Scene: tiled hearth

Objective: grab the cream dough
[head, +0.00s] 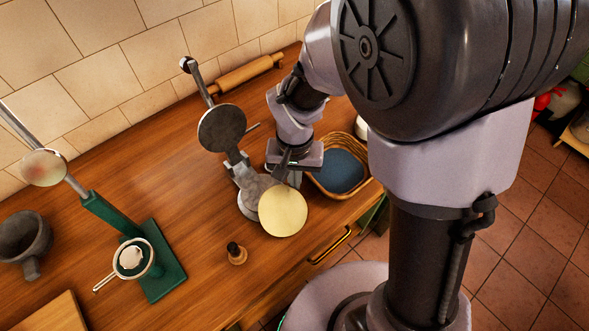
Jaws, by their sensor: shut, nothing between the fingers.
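The cream dough (283,211) is a flat, pale round disc. It overlaps the front right of the lower plate of a grey metal press (249,187) and reaches out past that plate's edge. My gripper (287,178) points down just behind the disc, over the right side of the press, and is shut with nothing in it. The fingertips are small and dark here, and I cannot tell whether they touch the disc. The press's round upper plate (221,128) stands raised behind.
A wicker basket with a blue lining (338,172) stands close right of my gripper. A rolling pin (246,74) lies at the back. A small wooden stamp (236,253), a green stand (158,270) with a strainer (130,260), and a dark mortar (25,240) stand left.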

